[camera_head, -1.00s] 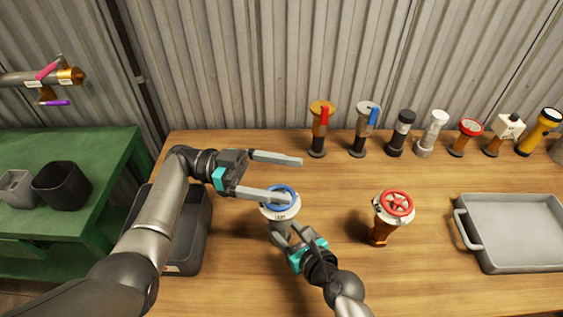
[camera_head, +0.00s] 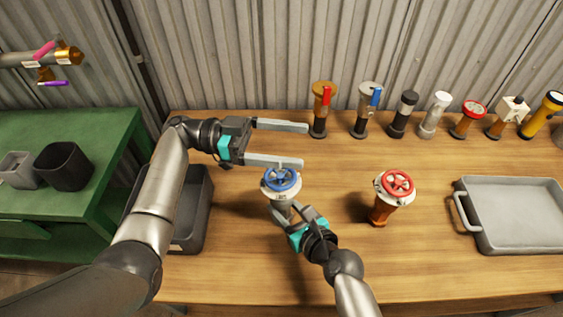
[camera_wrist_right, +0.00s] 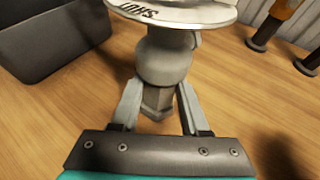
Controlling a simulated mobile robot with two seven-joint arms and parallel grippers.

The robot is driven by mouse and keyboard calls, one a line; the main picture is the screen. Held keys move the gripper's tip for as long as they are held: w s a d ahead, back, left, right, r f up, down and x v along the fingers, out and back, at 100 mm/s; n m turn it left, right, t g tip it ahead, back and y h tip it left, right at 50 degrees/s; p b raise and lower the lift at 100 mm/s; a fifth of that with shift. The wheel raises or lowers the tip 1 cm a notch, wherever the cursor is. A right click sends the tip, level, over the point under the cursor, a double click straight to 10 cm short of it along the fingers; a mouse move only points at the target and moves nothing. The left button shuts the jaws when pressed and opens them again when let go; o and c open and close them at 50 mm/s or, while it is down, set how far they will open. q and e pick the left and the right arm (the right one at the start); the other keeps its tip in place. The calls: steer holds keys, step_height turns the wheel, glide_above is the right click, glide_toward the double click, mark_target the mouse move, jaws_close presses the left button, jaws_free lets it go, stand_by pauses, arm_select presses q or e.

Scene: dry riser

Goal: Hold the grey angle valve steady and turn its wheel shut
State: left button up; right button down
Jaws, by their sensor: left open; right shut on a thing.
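The grey angle valve (camera_head: 281,204) stands upright on the wooden bench, with a pale lettered disc under its blue wheel (camera_head: 283,180). My right gripper (camera_head: 289,215) is shut on the valve's grey body below the disc. In the right wrist view its two fingers flank the lower body (camera_wrist_right: 161,65), and the wheel is out of frame. My left gripper (camera_head: 304,145) is open and empty. Its nearer finger lies just behind the wheel's far rim in the head view; whether it touches is unclear.
An orange valve with a red wheel (camera_head: 397,184) stands to the right. A grey tray (camera_head: 466,220) lies at the far right. A dark bin (camera_head: 205,215) is below my left arm. Several valves and torches (camera_head: 407,103) line the back. Bench around the red-wheeled valve is clear.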

arm_select(q)
steer(key=w+d+f+n+t+y, duration=0.1)
steer(key=w+f+n+t+y, duration=0.2)
steer(key=t, duration=0.4)
steer(key=w+d+f+n+t+y, duration=0.1)
steer(key=w+f+n+t+y, duration=0.1)
steer(key=w+n+t, duration=0.4)
steer(key=s+a+r+n+t+y, duration=0.2)
steer(key=a+r+n+t+y, duration=0.15)
steer(key=t, duration=0.35)
steer(key=n+y, duration=0.4)
steer(key=y, duration=0.1)
glide_toward(281, 174)
steer(key=x, duration=1)
steer(key=shift+f, duration=0.4)
steer(key=c, duration=1.1)
